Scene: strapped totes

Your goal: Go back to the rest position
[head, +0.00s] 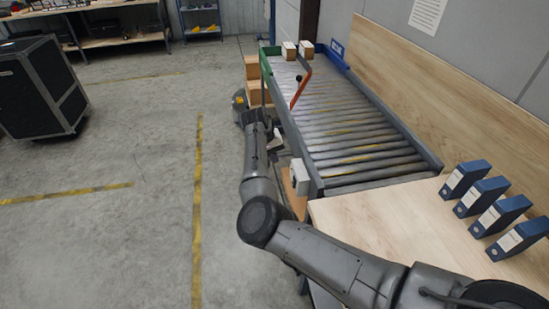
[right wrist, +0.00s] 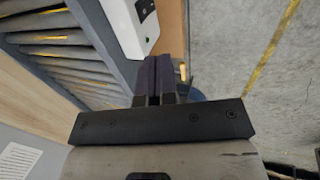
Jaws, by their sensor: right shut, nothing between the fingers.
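My right arm comes in from the lower right of the head view, bends over the table corner and reaches up along the conveyor's left side. My right gripper (head: 277,143) is beside the conveyor's left edge, partly hidden by my own arm. In the right wrist view its dark fingers (right wrist: 153,80) are shut together with nothing between them. A pale control box (right wrist: 128,25) is close by the fingers in that view; it also shows on the conveyor's near left corner in the head view (head: 299,177). My left gripper is not in view.
The roller conveyor (head: 350,130) has a red-orange bar (head: 301,87) and small boxes (head: 289,50) at its far end. Cartons (head: 253,92) are stacked at its left. Blue binders (head: 483,195) stand on the wooden table (head: 400,220). The floor at left is open, with a black case (head: 40,88).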

